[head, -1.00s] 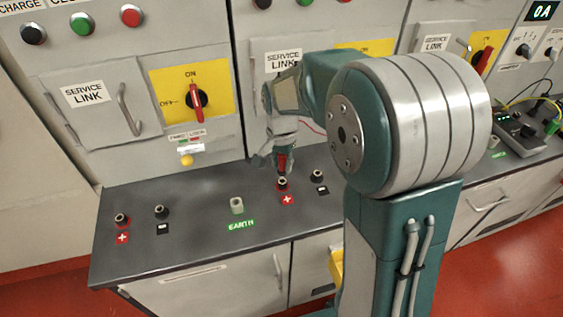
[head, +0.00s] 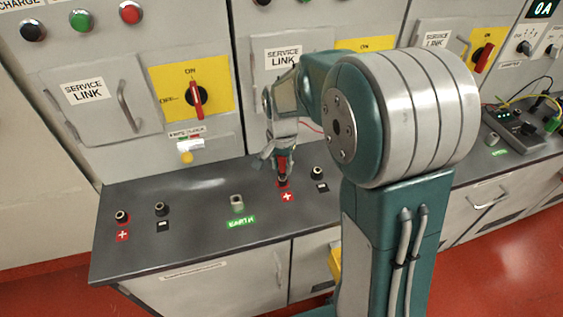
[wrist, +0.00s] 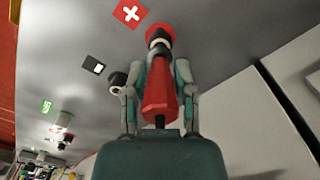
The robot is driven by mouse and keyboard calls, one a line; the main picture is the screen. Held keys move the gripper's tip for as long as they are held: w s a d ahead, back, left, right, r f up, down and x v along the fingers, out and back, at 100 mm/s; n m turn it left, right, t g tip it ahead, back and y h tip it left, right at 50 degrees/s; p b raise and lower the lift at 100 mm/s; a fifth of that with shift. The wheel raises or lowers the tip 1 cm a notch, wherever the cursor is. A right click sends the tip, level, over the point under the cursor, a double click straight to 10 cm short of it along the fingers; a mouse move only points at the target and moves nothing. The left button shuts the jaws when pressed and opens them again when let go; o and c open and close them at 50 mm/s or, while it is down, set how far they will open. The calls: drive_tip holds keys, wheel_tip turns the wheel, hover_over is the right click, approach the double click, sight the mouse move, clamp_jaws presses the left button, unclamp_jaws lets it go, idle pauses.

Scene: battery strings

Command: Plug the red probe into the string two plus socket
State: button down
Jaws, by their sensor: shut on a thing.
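My gripper (head: 279,160) is shut on the red probe (head: 283,165), which points down at the middle plus socket (head: 283,182) behind a red plus label (head: 287,197). In the wrist view the red probe (wrist: 159,95) sits between my gripper's fingers (wrist: 160,75), its tip overlapping the socket (wrist: 159,40) near the red plus label (wrist: 130,13). The tip appears to be at the socket mouth; I cannot tell how deep it is. The matching black socket (head: 317,173) stands to the right, with a black minus label.
On the same bench top (head: 190,235), another plus socket (head: 121,217) and a dark socket (head: 161,209) stand at left, and an earth socket (head: 237,202) stands between. The cabinet front (head: 200,60) rises behind. A meter (head: 515,130) with wires lies at far right.

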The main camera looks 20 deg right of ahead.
drive_tip(key=shift+f, duration=0.8)
drive_tip(key=shift+c, duration=1.7)
unclamp_jaws()
wheel_tip(320, 180, up, 11)
drive_tip(key=shift+w+f, duration=0.1)
drive_tip(key=shift+f, duration=0.05)
drive_tip(key=shift+r, duration=0.6)
